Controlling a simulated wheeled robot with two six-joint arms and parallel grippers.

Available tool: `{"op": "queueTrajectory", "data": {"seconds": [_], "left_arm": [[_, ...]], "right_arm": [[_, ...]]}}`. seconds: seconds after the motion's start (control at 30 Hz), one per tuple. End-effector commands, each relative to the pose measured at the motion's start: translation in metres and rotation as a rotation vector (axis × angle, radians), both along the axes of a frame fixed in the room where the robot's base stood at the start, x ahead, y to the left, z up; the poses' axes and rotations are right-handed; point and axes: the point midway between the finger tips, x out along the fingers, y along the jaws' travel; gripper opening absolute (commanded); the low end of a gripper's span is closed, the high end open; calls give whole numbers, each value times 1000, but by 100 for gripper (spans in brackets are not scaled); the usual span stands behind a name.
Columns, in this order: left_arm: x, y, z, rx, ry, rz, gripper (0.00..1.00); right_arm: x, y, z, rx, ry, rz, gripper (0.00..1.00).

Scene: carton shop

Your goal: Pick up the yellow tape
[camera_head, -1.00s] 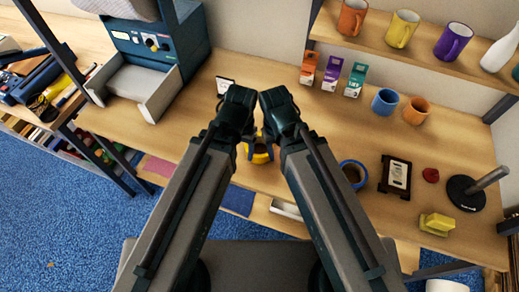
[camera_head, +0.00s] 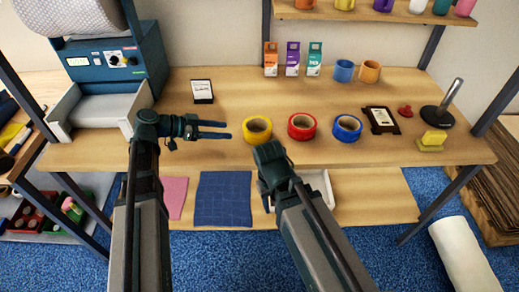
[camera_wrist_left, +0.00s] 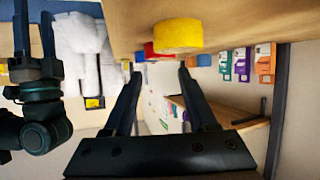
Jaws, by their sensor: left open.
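The yellow tape (camera_head: 258,141) lies flat on the wooden table, left of the red tape (camera_head: 302,137) and blue tape (camera_head: 347,139). My left gripper (camera_head: 228,130) is open and empty, pointing right at the yellow tape, with its fingertips a little left of it. In the left wrist view the yellow tape (camera_wrist_left: 178,38) shows upside down beyond the two spread fingers (camera_wrist_left: 160,66). My right gripper (camera_head: 270,162) is in front of the tapes; its fingers are hidden in the head view. In the left wrist view its two fingers (camera_wrist_left: 34,40) stand apart with nothing between them.
Three small boxes (camera_head: 292,58) and two mugs (camera_head: 370,72) stand at the back. A framed card (camera_head: 381,120), a yellow block (camera_head: 431,141) and a black stand (camera_head: 438,116) are at the right. A blue machine (camera_head: 118,62) stands at the left.

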Motion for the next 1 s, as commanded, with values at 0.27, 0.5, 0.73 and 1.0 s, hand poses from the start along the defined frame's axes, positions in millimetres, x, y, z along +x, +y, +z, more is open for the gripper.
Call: {"op": "queueTrajectory", "data": {"seconds": [0.27,0.5,0.73,1.0], "left_arm": [[7,3,2,-22,-50,1,57],[20,-34,-18,-21,-49,-3,57],[30,-62,-29,-20,-48,-2,57],[32,-69,-30,-20,-46,2,57]], "right_arm": [[0,0,-6,0,0,0,50],[0,0,-25,0,0,0,50],[0,0,-36,0,0,0,50],[0,0,-37,0,0,0,50]]}}
